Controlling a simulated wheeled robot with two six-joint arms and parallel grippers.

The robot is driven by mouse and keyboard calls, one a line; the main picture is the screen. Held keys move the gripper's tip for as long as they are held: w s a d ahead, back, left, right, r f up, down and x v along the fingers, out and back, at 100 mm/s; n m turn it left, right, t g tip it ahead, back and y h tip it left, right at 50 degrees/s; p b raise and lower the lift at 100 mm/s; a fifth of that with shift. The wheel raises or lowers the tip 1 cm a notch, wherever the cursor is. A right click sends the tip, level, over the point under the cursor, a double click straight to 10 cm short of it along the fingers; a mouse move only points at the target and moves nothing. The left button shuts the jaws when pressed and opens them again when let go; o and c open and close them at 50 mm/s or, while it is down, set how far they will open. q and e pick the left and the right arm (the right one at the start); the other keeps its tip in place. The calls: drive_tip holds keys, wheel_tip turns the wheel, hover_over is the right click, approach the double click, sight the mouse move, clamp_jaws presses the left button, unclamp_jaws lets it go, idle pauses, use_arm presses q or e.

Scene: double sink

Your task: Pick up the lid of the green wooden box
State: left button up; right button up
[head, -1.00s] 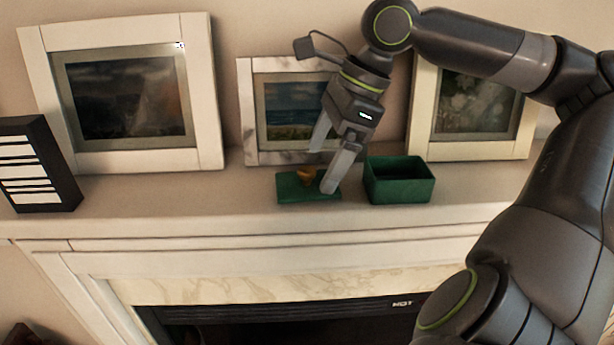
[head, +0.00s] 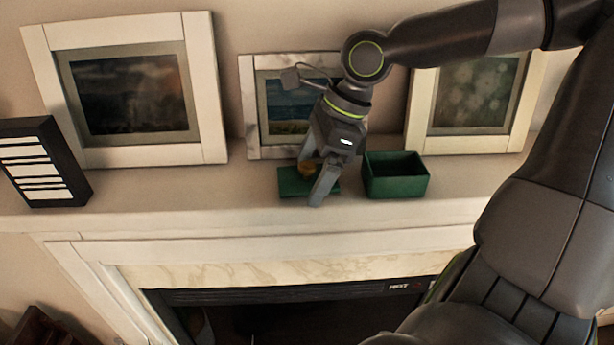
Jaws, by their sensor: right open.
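The green lid (head: 292,184) lies flat on the mantel shelf, left of the open green box (head: 396,181). A small brown-orange knob (head: 305,168) stands on the lid. My right gripper (head: 309,187) points down over the lid with its fingers apart, one on the near side of the knob and the other behind or beside it. It partly hides the lid and the knob. I cannot tell whether the fingers touch the knob. My left gripper is not in view.
Three white-framed pictures lean on the wall behind: left (head: 130,95), middle (head: 245,110) and right (head: 415,110). A black box with white stripes (head: 45,165) stands at the far left. The shelf (head: 180,195) is clear left of the lid. A fireplace opens below.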

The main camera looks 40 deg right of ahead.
drive_tip(key=c, duration=1.1)
